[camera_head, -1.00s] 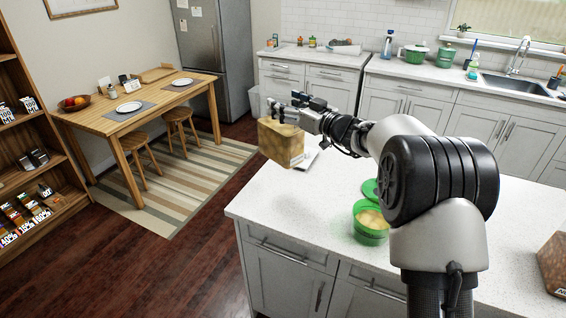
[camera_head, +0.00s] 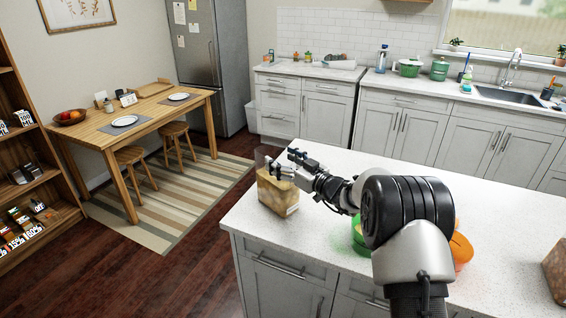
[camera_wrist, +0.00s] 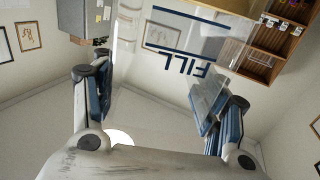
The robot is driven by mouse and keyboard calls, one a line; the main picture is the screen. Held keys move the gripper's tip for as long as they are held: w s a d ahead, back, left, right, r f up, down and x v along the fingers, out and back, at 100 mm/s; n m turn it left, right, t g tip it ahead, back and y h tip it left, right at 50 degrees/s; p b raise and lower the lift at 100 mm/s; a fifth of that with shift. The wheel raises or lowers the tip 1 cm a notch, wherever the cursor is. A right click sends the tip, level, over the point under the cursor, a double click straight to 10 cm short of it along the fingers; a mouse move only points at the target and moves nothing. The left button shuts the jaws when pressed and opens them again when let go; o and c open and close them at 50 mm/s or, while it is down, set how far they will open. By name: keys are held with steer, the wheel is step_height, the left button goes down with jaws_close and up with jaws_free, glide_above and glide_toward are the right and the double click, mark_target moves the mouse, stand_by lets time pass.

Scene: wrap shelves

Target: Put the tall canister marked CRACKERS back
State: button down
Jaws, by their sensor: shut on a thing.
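A tall clear canister (camera_head: 278,193) with brown contents in its lower part is at the left end of the white island counter (camera_head: 330,165). A small pale label shows low on its side, too small to read. My gripper (camera_head: 283,166) is shut on its upper part. I cannot tell whether its base touches the counter.
A green container (camera_head: 358,236) and an orange one (camera_head: 461,248) stand on the island, partly behind my arm. A brown box-like thing (camera_head: 556,266) is at the right edge. A wooden shelf (camera_head: 40,170) with labelled goods stands at far left. The island's far side is clear.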

steer(key=shift+r, duration=0.25)
steer(key=shift+f+b, duration=0.15)
steer(key=shift+b, duration=0.15)
steer(key=shift+c, duration=1.7)
jaws_free()
steer(key=shift+f, duration=0.1)
steer(key=shift+s, duration=0.1)
